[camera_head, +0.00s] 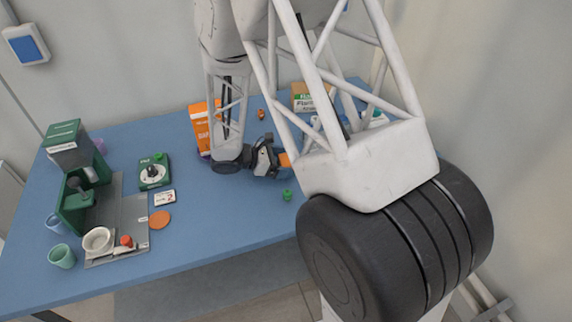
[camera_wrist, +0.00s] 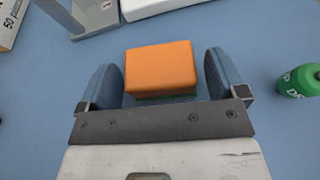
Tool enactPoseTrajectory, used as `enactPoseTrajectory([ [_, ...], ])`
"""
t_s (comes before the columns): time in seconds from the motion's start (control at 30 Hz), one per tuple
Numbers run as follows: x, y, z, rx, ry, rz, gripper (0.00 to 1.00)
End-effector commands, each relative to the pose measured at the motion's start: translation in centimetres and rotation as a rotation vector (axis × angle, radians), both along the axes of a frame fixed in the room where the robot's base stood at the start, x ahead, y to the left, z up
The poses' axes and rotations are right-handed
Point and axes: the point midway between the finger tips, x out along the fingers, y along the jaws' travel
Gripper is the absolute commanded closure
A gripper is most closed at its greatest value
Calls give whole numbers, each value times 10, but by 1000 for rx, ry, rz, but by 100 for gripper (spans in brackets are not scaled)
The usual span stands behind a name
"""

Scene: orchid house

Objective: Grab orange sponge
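The orange sponge (camera_wrist: 160,68) is a small block with a dark green underside, and it lies between the two blue finger pads of my gripper (camera_wrist: 168,76) in the wrist view. A gap shows on each side between the sponge and the pads, so the gripper is open around it. In the head view, my gripper (camera_head: 277,161) is low over the blue table, and part of the orange sponge (camera_head: 284,160) shows at its fingers. The rest of it is hidden by the gripper and my arm.
A green bottle-like item (camera_wrist: 299,81) stands right of the gripper on the blue table (camera_head: 222,205). An orange box (camera_head: 201,127) stands behind my arm. A green machine (camera_head: 75,180), cups and an orange disc (camera_head: 159,220) are at left. The table's front middle is clear.

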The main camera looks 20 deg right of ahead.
Motion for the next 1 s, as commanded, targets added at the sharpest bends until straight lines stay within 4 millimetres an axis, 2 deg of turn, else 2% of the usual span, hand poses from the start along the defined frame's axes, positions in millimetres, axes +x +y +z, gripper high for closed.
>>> enactPoseTrajectory([
  [0.03,0,0,0,0,0,0,17],
  [0.23,0,0,0,0,0,0,48],
  [0.27,0,0,0,0,0,0,50],
  [0.67,0,0,5,0,0,0,50],
  [1.0,1,0,38,1,-4,1,50],
])
